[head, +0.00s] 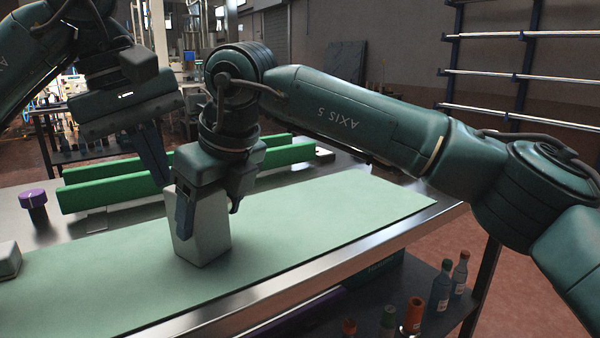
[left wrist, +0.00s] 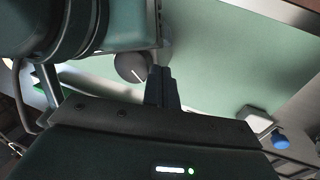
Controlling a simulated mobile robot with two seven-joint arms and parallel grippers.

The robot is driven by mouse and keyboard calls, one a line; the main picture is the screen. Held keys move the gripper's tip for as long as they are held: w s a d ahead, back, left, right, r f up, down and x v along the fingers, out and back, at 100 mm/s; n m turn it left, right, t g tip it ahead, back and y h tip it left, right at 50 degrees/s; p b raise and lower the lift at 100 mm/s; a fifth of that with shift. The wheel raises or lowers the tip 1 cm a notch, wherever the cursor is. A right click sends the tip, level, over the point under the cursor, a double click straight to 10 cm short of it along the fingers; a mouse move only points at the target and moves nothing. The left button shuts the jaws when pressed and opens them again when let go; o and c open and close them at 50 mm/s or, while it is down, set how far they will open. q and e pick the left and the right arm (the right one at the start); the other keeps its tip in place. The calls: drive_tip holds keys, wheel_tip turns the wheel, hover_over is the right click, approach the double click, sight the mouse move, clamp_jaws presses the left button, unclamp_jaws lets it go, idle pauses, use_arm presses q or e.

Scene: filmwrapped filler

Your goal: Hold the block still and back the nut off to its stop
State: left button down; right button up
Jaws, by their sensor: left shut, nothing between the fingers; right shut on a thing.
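A pale grey block (head: 203,238) stands upright on the green mat (head: 330,222) in the head view. My right gripper (head: 210,215) comes down over it and is shut on it, with a finger against its near side. My left gripper (head: 163,182) is shut and empty, its fingers pointing down beside the block's upper left. In the left wrist view, a round dark grey piece with a white line (left wrist: 130,68), which looks like the nut, shows right next to the left fingertips (left wrist: 160,72). I cannot tell whether they touch. The nut is hidden in the head view.
A purple-topped knob (head: 33,198) stands at the back left, and a pale block-like piece (head: 8,260) sits at the left edge. Bottles (head: 440,290) stand on a lower shelf. The mat right of the block is clear.

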use_arm(q)
wheel_tip(320, 180, up, 6)
idle(0.5)
drive_tip(key=shift+a, duration=0.1)
use_arm(e)
drive_tip(key=o, duration=1.2)
